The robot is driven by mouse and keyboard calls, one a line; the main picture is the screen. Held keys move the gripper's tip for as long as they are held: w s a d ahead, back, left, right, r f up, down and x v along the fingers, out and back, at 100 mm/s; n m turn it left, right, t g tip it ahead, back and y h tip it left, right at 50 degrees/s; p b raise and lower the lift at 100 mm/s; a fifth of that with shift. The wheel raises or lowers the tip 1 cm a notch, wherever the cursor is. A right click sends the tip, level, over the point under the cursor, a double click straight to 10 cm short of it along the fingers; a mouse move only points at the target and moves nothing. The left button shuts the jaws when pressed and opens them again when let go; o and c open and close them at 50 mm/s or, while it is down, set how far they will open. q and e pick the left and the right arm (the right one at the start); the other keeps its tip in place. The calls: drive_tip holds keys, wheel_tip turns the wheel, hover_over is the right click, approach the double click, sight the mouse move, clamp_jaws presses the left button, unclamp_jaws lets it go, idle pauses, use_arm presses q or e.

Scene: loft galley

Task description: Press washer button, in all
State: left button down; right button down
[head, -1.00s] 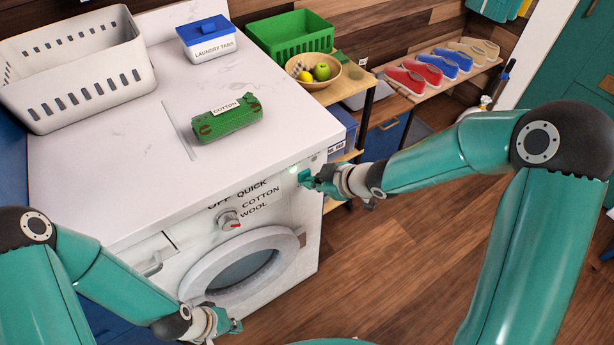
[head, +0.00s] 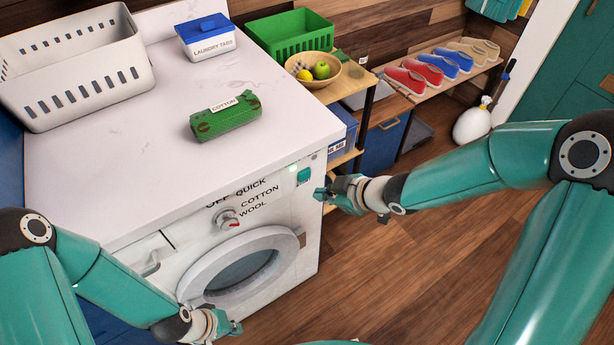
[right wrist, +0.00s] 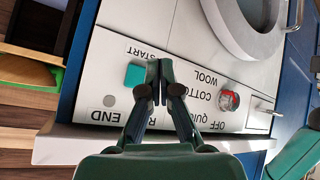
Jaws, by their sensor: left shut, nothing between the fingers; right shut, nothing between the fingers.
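The white washer (head: 185,275) stands under a pale countertop. Its teal square button (head: 303,175) sits at the right end of the front panel and shows beside START in the right wrist view (right wrist: 135,76). The washer knob (head: 228,219) has a red mark and sits beside the words COTTON and WOOL. My right gripper (head: 322,194) is shut and empty, just right of the button and apart from it in the head view. Its closed fingertips (right wrist: 158,76) appear beside the button in the wrist view. My left gripper (head: 236,327) is shut and empty, low before the round door.
A green COTTON bundle (head: 225,118), a white basket (head: 75,82) and a laundry tabs box (head: 206,43) stand on the countertop. A fruit bowl (head: 314,70) and green crate (head: 289,33) are on the shelf to the right. Wooden floor (head: 375,270) is clear before the washer.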

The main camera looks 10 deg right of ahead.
drive_tip(key=shift+s+d, duration=0.2)
drive_tip(key=shift+s, duration=0.3)
drive_tip(key=shift+s+d, duration=0.15)
drive_tip(key=shift+s, duration=0.3)
